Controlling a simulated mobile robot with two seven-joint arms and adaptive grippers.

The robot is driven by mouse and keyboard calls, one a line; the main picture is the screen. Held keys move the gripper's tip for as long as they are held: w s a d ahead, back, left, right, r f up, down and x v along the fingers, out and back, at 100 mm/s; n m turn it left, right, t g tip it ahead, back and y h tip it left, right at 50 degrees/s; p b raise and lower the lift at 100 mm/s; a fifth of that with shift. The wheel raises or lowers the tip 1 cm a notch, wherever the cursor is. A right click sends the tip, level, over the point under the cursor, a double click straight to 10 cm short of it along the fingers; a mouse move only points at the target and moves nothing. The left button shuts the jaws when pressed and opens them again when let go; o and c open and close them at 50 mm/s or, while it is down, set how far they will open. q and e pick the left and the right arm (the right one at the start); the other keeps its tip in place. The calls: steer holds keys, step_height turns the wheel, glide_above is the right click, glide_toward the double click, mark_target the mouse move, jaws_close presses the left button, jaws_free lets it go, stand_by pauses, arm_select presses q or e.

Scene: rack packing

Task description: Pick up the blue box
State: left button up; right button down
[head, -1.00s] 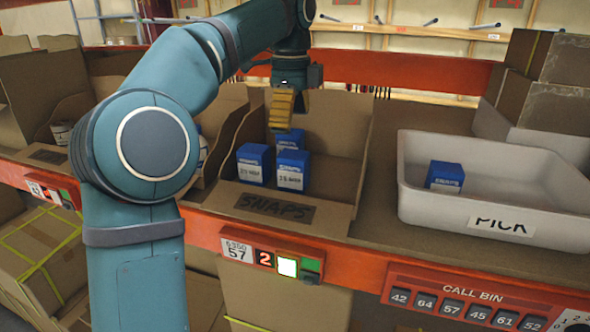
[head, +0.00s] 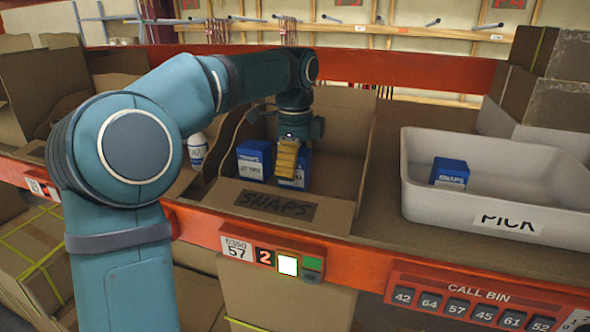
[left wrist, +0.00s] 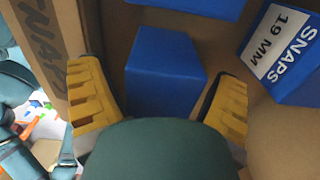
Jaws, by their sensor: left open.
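Blue boxes labelled SNAPS stand in the cardboard SNAPS bin. The left one (head: 254,160) is clear of my gripper in the head view. The right one (head: 302,168) is partly hidden behind my left gripper (head: 287,160). In the left wrist view my open yellow fingers (left wrist: 158,100) are on either side of a blue box (left wrist: 162,72), with a gap on each side. Another labelled box (left wrist: 284,52) is at the upper right, and part of a further blue box (left wrist: 190,6) shows at the top edge. My right gripper is not in view.
The cardboard bin (head: 270,203) has walls around the boxes. A white PICK tray (head: 440,213) to the right holds one blue box (head: 450,172). A white bottle (head: 197,148) stands in the bin to the left. An orange shelf beam (head: 350,258) runs along the front.

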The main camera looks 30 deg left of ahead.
arm_select(q)
steer(key=c, duration=1.3)
steer(key=shift+c, duration=0.2)
